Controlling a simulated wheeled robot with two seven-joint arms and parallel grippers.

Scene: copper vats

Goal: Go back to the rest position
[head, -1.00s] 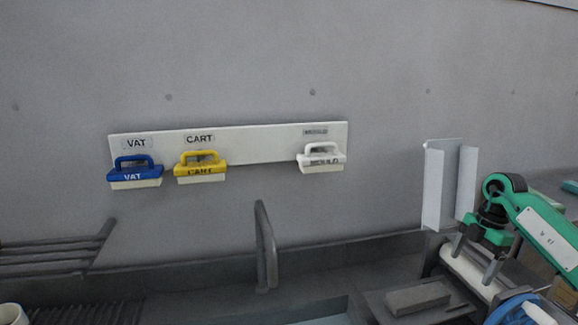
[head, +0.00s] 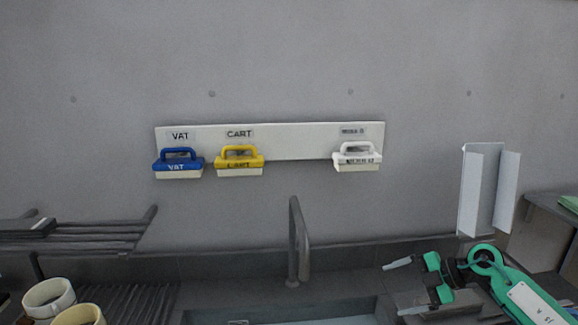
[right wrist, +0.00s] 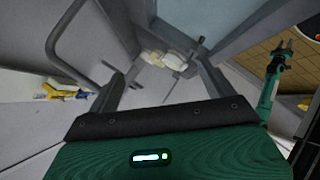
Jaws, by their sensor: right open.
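My right gripper (head: 405,287) is at the lower right of the head view, its fingers apart and pointing left, in front of the counter at the right of the sink. Nothing shows between the fingers. In the right wrist view its two dark fingers (right wrist: 163,88) also stand apart, with pale blurred things beyond them. A green arm with a small gripper (right wrist: 283,50) shows at the right of that view, probably my left one; its jaws are too small to judge. My left gripper does not show in the head view.
A wall rail (head: 310,140) holds blue (head: 178,165), yellow (head: 239,162) and white (head: 357,158) brushes. A tap (head: 297,240) rises behind the sink (head: 290,312). A white bracket (head: 485,190) stands beyond my right arm. A rack (head: 100,235) and two cups (head: 48,297) are at the left.

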